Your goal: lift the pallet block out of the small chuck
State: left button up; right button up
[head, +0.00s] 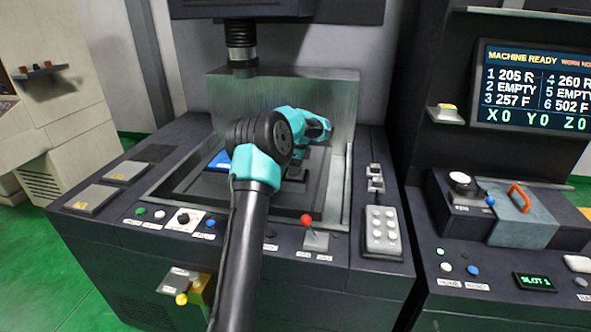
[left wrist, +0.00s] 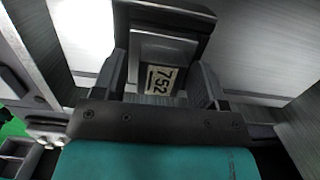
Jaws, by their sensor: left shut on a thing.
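In the left wrist view, the pallet block (left wrist: 138,50) is a grey block with a pale label reading 752. My left gripper (left wrist: 160,88) is shut on it, with one dark finger on each side. A dark, thick-edged part (left wrist: 168,18) lies right behind the block; I cannot tell whether it is the small chuck or whether the block still sits in it. In the head view, my left arm reaches over the machine's work tank, and its teal wrist hides most of the gripper and the block. My right gripper is not in view.
The dark work tank has a raised front edge and a grey back wall (head: 340,95). A dark machine head (head: 241,45) hangs above. A blue piece (head: 219,160) shows left of my arm. A red-knobbed lever (head: 307,221) and a button pad (head: 381,232) stand at the front right.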

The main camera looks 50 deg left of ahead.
pick_arm(q)
jog(key=shift+r, duration=1.6)
jog(key=s+d+r, duration=0.1)
jog(key=s+d, duration=0.9)
jog(key=d, duration=0.2)
jog(key=shift+s+r, duration=0.2)
jog(key=shift+s, duration=0.1)
jog(key=shift+w, duration=0.1)
